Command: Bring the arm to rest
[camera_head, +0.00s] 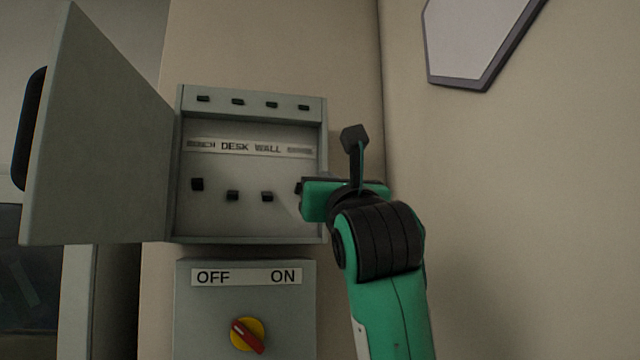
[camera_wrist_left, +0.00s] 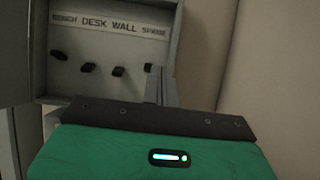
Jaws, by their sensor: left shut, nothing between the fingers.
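My left gripper (camera_head: 316,198) is at the right side of an open grey switch box (camera_head: 180,215), in front of its right wall. In the left wrist view its narrow fingers (camera_wrist_left: 161,86) are together and empty, close beside the rightmost black switch (camera_wrist_left: 148,67). I cannot tell whether they touch it. The green hand hides part of the box's right edge in the head view. The left switch (camera_head: 197,184) sits a little higher than the two middle switches (camera_head: 232,195). My right gripper is out of view.
The box door (camera_head: 100,140) stands open to the left. Below is a panel (camera_head: 190,310) marked OFF and ON, with a red-handled knob (camera_head: 247,336) on a yellow disc. A wall (camera_head: 520,200) is close on the right. A framed white plate (camera_head: 470,40) hangs upper right.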

